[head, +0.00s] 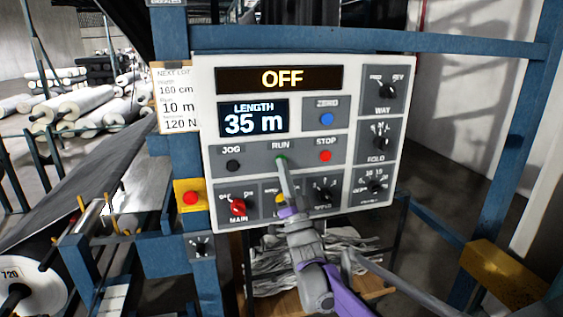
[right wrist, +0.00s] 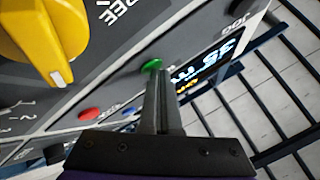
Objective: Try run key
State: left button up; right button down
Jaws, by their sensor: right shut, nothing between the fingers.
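The control panel (head: 351,75) is pale grey, and its top display (head: 282,79) reads OFF. The green RUN key (head: 281,157) sits between the black JOG key (head: 233,165) and the red STOP key (head: 325,155). My right gripper (head: 283,165) is shut and empty, its tips at the RUN key. In the right wrist view the green key (right wrist: 152,65) shows just past the fingertips (right wrist: 158,76). I cannot tell whether they touch. The red MAIN knob (head: 238,207) is at the panel's lower left. My left gripper is not in view.
The length display (head: 253,119) reads 35 m. A yellow box with a red button (head: 190,198) is left of the panel. A yellow knob (right wrist: 42,40) is close to my gripper in the wrist view. Blue frame posts (head: 178,110) surround the panel; white rolls (head: 75,103) lie behind.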

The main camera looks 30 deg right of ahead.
jog(key=shift+s, duration=0.1)
jog(key=shift+s+a, duration=0.2)
jog(key=shift+s, duration=0.5)
jog(key=shift+s+a, duration=0.2)
jog(key=shift+s, duration=0.6)
jog(key=shift+s+a, duration=0.2)
jog(key=shift+s, duration=0.65)
jog(key=shift+s+a, duration=0.2)
jog(key=shift+s, duration=0.6)
jog(key=shift+f, duration=0.1)
jog(key=s+a+f+n+g+y, duration=0.15)
jog(key=s+a+f+g, duration=0.3)
jog(key=f, duration=0.45)
jog(key=s+a+f+n+g+p, duration=0.1)
jog(key=s+a+f+n+g, duration=0.15)
jog(key=s+f+g, duration=0.5)
jog(key=s+a+f+n+g+y, duration=0.15)
jog(key=a+f+g, duration=0.25)
jog(key=f, duration=0.6)
jog(key=s+a+f+n+g, duration=0.3)
jog(key=s+f+g, duration=0.2)
jog(key=s, duration=0.8)
notch_tip(320, 180, down, 3)
jog(key=shift+s+a+f+g+y, duration=0.1)
jog(key=shift+s+a+g+y, duration=0.1)
jog(key=shift+s+g+y, duration=0.15)
